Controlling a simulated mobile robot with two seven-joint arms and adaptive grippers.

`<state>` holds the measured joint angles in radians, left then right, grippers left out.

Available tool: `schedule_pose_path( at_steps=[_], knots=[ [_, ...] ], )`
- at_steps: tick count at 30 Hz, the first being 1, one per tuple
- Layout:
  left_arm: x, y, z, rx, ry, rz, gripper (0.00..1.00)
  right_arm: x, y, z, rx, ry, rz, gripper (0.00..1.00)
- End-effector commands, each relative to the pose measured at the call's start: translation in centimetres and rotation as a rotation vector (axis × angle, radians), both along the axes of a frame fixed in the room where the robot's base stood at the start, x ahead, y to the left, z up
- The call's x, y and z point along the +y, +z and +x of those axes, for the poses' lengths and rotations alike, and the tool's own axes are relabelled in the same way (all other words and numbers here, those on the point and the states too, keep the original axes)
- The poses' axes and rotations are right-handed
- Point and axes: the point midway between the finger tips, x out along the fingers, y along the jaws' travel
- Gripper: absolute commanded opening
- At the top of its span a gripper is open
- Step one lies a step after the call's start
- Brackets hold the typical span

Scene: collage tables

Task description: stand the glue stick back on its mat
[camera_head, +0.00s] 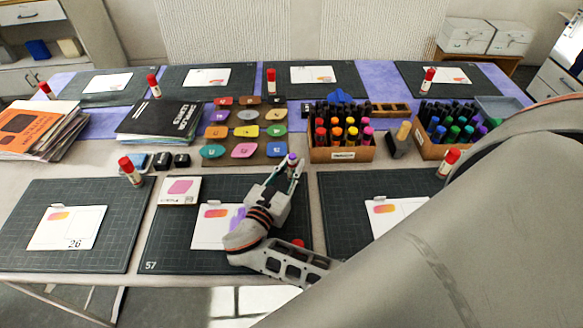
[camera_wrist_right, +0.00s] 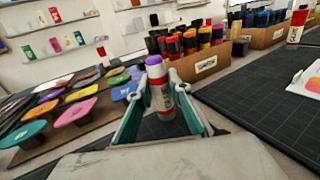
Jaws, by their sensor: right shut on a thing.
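My right gripper (camera_head: 291,174) reaches over the far edge of the front middle mat (camera_head: 165,255), marked 57. In the right wrist view the gripper (camera_wrist_right: 163,112) is shut on a glue stick (camera_wrist_right: 160,92) with a red and white label and a purple top. The stick is near upright, tilted slightly. Its purple top also shows between the fingertips in the head view (camera_head: 292,158). The fingers hide its lower part, and I cannot tell whether its base touches the mat. My left gripper is not in view.
A white card (camera_head: 205,235) and small box (camera_head: 178,190) lie on this mat; a red round thing (camera_head: 298,243) shows beside my arm. Beyond are a board of coloured pads (camera_head: 240,150) and a marker crate (camera_head: 340,154).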

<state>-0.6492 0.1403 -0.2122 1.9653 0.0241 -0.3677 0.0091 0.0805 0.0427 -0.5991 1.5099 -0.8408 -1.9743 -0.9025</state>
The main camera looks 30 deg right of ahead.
Motion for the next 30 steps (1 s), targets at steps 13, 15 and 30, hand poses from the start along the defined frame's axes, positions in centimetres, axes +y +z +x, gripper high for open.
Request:
schedule_pose_path(
  at_steps=[13,15,30],
  knots=[
    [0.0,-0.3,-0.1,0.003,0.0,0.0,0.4,0.0,-0.6,0.0,-0.001,0.0,0.001,0.0],
    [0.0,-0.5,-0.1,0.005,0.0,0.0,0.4,0.0,-0.9,0.0,0.0,0.0,0.0,0.0],
    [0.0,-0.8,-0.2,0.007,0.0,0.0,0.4,0.1,-2.1,-0.1,0.011,0.003,0.006,0.35]
  ],
)
